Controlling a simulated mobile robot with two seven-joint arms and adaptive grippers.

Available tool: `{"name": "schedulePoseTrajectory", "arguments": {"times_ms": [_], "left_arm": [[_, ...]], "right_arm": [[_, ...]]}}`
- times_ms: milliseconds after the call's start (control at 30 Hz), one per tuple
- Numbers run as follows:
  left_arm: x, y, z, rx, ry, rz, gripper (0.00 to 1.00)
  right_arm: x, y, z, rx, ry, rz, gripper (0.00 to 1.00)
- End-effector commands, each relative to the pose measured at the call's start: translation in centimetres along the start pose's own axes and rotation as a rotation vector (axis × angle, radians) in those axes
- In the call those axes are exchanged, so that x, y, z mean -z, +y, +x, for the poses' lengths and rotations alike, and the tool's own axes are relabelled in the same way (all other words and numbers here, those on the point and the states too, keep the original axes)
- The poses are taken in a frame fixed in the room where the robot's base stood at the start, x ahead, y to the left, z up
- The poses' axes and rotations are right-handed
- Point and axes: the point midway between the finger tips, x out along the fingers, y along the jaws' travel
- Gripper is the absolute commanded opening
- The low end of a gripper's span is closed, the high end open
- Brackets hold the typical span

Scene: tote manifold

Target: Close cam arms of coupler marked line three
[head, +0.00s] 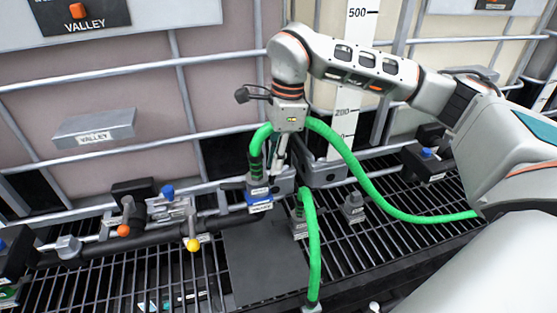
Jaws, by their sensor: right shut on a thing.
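My right gripper (277,170) points down close against the coupler's right side. It is shut on part of the coupler; the fingertips and the exact part gripped are largely hidden. I cannot make out the cam arms' positions. My left gripper is not in view.
Valves with orange (124,230) and yellow (194,244) knobs stand left along the pipe (150,245). A second green hose (312,250) rises in front, beside a dark plate (255,270) on the grating. Caged totes with a grey sign (94,128) stand behind.

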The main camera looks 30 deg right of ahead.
Motion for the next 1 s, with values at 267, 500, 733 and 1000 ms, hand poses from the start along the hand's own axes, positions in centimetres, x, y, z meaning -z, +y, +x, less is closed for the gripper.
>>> {"name": "schedulePoseTrajectory", "arguments": {"times_ms": [267, 500, 733, 1000], "left_arm": [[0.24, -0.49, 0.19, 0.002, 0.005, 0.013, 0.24], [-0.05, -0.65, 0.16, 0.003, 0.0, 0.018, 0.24], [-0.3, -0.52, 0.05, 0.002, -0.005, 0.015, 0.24], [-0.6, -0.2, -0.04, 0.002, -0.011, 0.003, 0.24]], "right_arm": [[-0.25, 0.0, 0.01, 0.0, 0.027, -0.001, 0.0], [-0.23, 0.02, 0.07, -0.001, 0.027, -0.002, 0.0], [-0.22, 0.03, 0.07, -0.001, 0.027, -0.002, 0.31], [-0.21, -0.01, -0.15, 0.0, 0.027, -0.001, 0.31]]}}
